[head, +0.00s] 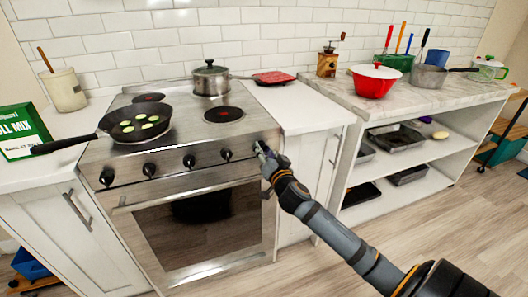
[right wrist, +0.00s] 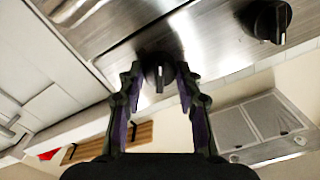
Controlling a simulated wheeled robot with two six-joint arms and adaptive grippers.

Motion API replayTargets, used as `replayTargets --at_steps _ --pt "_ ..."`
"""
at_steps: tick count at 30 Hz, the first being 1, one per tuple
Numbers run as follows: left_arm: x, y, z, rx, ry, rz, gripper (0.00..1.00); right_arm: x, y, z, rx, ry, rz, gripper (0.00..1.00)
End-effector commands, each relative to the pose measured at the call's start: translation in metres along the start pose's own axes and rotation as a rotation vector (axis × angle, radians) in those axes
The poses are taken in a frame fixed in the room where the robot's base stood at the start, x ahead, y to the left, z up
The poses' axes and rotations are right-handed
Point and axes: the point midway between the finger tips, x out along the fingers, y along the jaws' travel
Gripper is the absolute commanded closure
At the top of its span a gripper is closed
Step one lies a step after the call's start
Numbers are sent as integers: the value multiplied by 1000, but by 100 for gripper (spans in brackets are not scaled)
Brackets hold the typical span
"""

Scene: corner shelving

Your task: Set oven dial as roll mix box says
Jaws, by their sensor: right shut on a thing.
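The green and white roll mix box (head: 22,130) stands at the left edge of the head view, partly cut off. "LL MIX" is legible, but the small line beneath is too small to read. The oven (head: 200,225) has a row of black dials on its steel front. My right gripper (head: 262,152) is at the right end of this row, shut on the end dial, which it hides in the head view. In the right wrist view this dial (right wrist: 158,80) sits between the two fingers, with its pale pointer mark visible. My left gripper is out of view.
A neighbouring dial (right wrist: 268,20) shows in the right wrist view. A pan (head: 138,124) with food slices and a lidded pot (head: 210,78) stand on the stove. The pan's handle sticks out left toward the box. Open shelves stand right of the oven.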

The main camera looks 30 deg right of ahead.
Motion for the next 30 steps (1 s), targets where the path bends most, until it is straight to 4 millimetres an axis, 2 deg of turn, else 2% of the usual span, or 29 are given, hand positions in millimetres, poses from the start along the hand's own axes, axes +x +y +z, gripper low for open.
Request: replayTargets --at_steps 8,9,14,24,26,30 --pt "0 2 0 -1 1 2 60 0 2 3 2 -6 5 97" --pt "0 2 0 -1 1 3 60 0 2 3 2 -6 5 63" --pt "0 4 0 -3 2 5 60 0 2 2 0 -4 3 42" --pt "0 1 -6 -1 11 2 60 -3 1 1 -3 -2 2 42" --pt "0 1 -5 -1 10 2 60 -10 1 1 -6 -2 2 42" --pt "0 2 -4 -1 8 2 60 -40 1 2 -12 -7 0 42"
